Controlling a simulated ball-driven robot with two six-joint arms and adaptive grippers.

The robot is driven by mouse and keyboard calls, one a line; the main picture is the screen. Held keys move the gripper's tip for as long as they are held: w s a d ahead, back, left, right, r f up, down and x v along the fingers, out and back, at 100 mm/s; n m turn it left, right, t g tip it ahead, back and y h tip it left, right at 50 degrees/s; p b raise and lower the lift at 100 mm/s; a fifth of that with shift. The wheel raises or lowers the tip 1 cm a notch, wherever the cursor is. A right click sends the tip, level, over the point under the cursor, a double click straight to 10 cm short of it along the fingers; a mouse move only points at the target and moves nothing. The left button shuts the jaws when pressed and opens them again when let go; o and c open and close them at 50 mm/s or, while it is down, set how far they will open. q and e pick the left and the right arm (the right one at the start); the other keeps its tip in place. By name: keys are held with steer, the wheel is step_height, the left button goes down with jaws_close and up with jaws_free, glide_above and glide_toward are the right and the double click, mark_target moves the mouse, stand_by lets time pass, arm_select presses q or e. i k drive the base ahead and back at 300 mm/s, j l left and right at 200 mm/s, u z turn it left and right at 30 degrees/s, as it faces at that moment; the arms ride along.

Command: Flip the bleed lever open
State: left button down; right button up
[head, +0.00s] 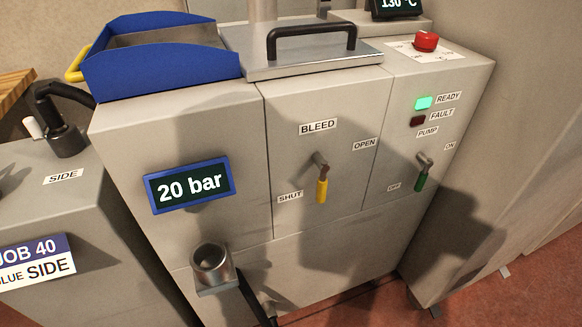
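The bleed lever (322,188) is on the middle front panel of the grey machine, under the BLEED label (318,127). It has a metal pivot and a yellow grip that hangs almost straight down. The SHUT label (290,197) is just left of the grip. The OPEN label (364,144) is up and to the right of the pivot. The pressure display (189,186) left of the lever reads 20 bar. Neither of my grippers shows in the head view, and nothing touches the lever.
A green-gripped pump lever (422,173) hangs down right of the bleed lever. Above it, the READY lamp (423,103) glows green and the FAULT lamp (417,121) is dark. A red button (426,41), lid handle (311,41) and blue tray (160,75) are on top. A metal cup (212,265) sticks out low.

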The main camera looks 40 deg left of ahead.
mark_target(322, 165)
steer(key=u, duration=0.8)
